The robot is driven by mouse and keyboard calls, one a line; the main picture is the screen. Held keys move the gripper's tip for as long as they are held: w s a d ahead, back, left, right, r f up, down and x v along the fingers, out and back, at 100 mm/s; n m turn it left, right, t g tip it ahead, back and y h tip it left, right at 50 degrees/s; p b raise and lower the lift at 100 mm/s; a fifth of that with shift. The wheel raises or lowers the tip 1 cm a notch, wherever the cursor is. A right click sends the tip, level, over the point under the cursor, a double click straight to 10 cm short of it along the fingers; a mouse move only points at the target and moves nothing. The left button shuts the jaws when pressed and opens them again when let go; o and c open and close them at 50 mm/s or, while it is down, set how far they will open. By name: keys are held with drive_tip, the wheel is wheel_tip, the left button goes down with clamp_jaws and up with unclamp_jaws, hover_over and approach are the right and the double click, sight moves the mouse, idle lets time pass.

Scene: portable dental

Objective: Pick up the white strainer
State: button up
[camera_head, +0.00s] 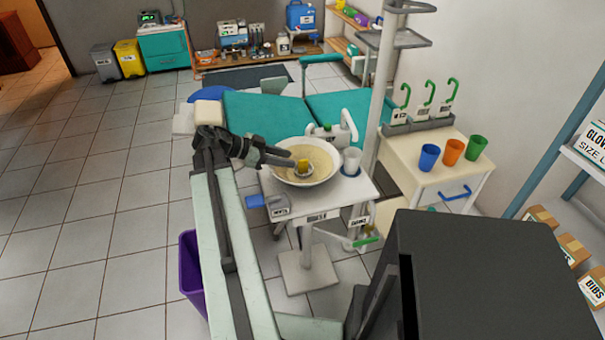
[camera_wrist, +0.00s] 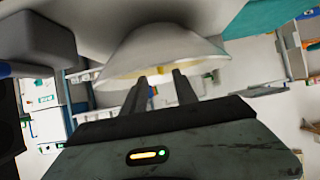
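A wide white bowl (camera_head: 325,177) with a cream inside stands on the small white stand. A small pale, round piece with yellow in it, likely the white strainer (camera_head: 303,171), sits inside the bowl; its details are too small to tell. My gripper (camera_head: 291,159) reaches over the bowl's left rim, with its tips close to this piece. In the wrist view my gripper (camera_wrist: 159,79) has its two dark fingers apart, pointing into the bowl (camera_wrist: 160,45). I see no clear grip on anything, and the strainer cannot be made out there.
A white cup (camera_head: 351,161) stands right of the bowl, and a white bottle-like fixture (camera_head: 334,132) behind it. Blue (camera_head: 429,157), orange (camera_head: 453,152) and green (camera_head: 475,148) cups stand on the cart at right. A purple bin (camera_head: 190,272) is on the floor.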

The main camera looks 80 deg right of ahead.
sight(303, 160)
drive_tip(key=b+x, duration=0.2)
drive_tip(key=x, duration=0.5)
drive_tip(key=shift+b, duration=0.35)
drive_tip(key=shift+r, duration=0.2)
clamp_jaws()
